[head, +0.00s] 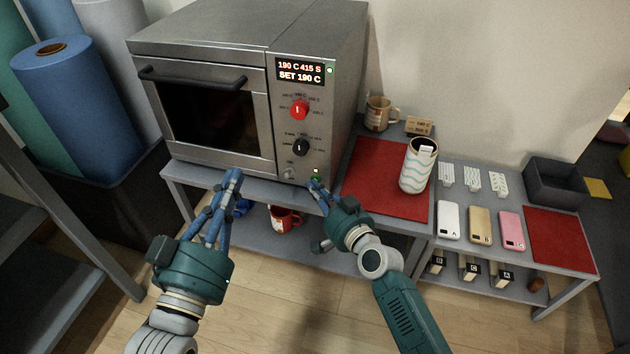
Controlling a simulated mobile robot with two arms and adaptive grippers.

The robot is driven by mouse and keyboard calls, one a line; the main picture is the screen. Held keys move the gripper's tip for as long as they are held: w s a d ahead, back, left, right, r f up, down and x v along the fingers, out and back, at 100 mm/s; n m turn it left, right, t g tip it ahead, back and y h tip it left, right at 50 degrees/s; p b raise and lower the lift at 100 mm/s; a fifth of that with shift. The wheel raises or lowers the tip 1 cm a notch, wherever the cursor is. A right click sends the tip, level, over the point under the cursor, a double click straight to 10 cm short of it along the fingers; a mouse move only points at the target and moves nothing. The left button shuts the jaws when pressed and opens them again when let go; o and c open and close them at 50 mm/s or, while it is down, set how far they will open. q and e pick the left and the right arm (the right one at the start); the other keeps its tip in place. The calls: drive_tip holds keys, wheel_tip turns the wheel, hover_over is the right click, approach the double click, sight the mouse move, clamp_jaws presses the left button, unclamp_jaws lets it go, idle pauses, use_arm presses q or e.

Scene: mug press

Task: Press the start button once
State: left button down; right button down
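The steel oven-like press (205,45) stands on the grey table, its door closed. Its display (300,71) reads 190 C 415 S and SET 190 C. A small green button (316,179) is low on the control panel; no label is readable on it. A grey round button (290,173) sits to its left. My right gripper (315,186) has its fingertips together just below and in front of the green button; whether they touch it cannot be told. My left gripper (232,174) is shut and empty in front of the press, below the door.
A red knob (299,110) and a black knob (301,147) are above the buttons. A wavy-patterned mug (418,167) stands on a red mat (371,190) to the right. A red mug (283,218) is on the shelf below. Phones and a dark bin (556,182) are further right.

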idle(0.4)
drive_tip(key=shift+s+a, duration=0.1)
drive_tip(key=shift+s, duration=0.2)
drive_tip(key=shift+s+a+p, duration=0.1)
drive_tip(key=shift+s+p, duration=0.25)
drive_tip(key=shift+p, duration=0.05)
use_arm(q)
drive_tip(key=shift+s+a+f+g+y, duration=0.15)
drive_tip(key=shift+f+g, duration=0.4)
drive_tip(key=shift+f, duration=0.75)
drive_tip(key=shift+w+a+f+g+y, duration=0.2)
drive_tip(key=shift+f+g, duration=0.35)
drive_tip(key=shift+f, duration=0.7)
use_arm(e)
drive_tip(key=shift+s, duration=0.15)
drive_tip(key=shift+s+a, duration=0.1)
drive_tip(key=shift+s, duration=0.05)
